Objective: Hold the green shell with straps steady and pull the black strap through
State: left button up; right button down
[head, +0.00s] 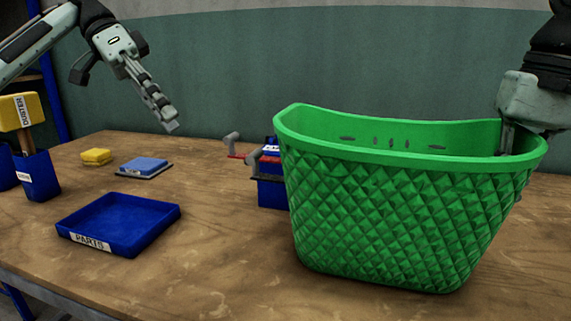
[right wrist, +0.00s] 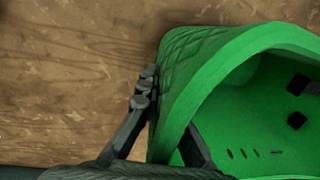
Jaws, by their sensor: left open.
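The green shell (head: 400,215), basket-like with a diamond-patterned wall, stands on the right of the workbench, its opening upward. My right gripper (head: 510,137) is at its right rim. In the right wrist view the right gripper (right wrist: 168,125) has one finger outside and one inside the wall of the green shell (right wrist: 215,90), shut on it. Two dark square patches (right wrist: 298,120) show inside; I cannot tell if they are strap ends or holes. No black strap is clearly seen. My left gripper (head: 168,120) is open and empty, in the air left of the shell, pointing down.
A blue parts tray (head: 120,222) lies at front left. Behind it are a yellow block (head: 96,156) and a blue pad (head: 146,166). A blue holder (head: 38,178) with a yellow duster stands far left. A blue box (head: 270,193) with a grey lever is partly hidden behind the shell.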

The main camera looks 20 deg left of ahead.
aim_at(254, 152)
pick_arm(q)
jog(key=s+d+r+m+y, duration=0.1)
jog(key=d+r+m+y, duration=0.15)
jog(key=d+m, duration=0.3)
jog(key=s+d+r+m+y, duration=0.1)
jog(key=s+d+r+m, duration=0.1)
jog(key=d+r+m, duration=0.35)
jog(key=shift+n, duration=0.9)
jog(key=x, duration=0.9)
jog(key=d+x, duration=0.1)
jog(key=x, duration=0.4)
jog(key=shift+w+r, duration=0.1)
jog(key=shift+w, duration=0.25)
grip_shut()
